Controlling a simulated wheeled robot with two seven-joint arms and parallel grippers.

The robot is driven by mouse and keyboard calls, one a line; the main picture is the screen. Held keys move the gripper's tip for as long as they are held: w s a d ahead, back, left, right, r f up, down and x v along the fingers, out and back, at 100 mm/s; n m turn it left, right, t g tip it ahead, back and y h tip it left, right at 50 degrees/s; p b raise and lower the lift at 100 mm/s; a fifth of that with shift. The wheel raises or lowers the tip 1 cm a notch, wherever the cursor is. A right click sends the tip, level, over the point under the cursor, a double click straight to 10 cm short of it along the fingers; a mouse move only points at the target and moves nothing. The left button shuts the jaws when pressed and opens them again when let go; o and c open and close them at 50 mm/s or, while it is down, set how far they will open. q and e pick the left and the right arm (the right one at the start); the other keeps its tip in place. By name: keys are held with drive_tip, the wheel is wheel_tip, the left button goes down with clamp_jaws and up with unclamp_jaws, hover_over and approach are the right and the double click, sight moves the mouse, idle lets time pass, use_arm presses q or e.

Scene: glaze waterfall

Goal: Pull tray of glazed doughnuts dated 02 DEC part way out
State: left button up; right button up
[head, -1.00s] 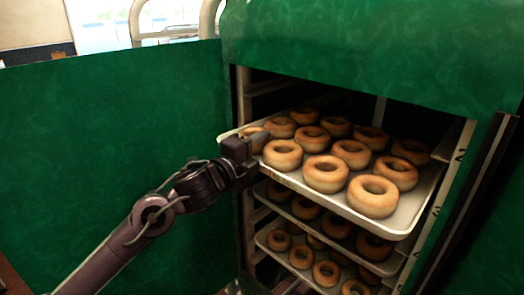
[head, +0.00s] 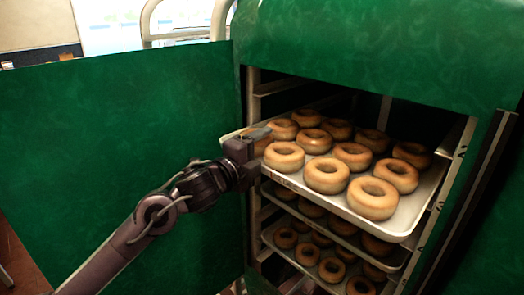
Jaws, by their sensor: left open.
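The top tray (head: 402,226) of doughnuts (head: 326,175) juts part way out of the green cabinet's rack. Several rows of ring doughnuts sit on it. Small dark marks, like a date label (head: 285,183), show on its front edge near the left corner, but I cannot read them. My left gripper (head: 258,148) is open at the tray's left front corner, with the fingers by the rim. I cannot tell whether they touch it. The fingers hide part of that corner and part of a doughnut behind. My right gripper is not in view.
Lower trays (head: 385,257) of doughnuts sit in the rack below, set further back. A green door (head: 110,165) stands open on the left, behind my left arm. The cabinet's green top panel (head: 380,55) overhangs the opening. A slotted rail (head: 440,185) runs down the right side.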

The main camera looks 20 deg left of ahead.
use_arm(q)
drive_tip(key=shift+s, duration=0.1)
drive_tip(key=b+v, duration=0.3)
drive_tip(key=v, duration=0.4)
drive_tip(key=shift+s, duration=0.3)
drive_tip(key=shift+a, duration=0.1)
idle(0.4)
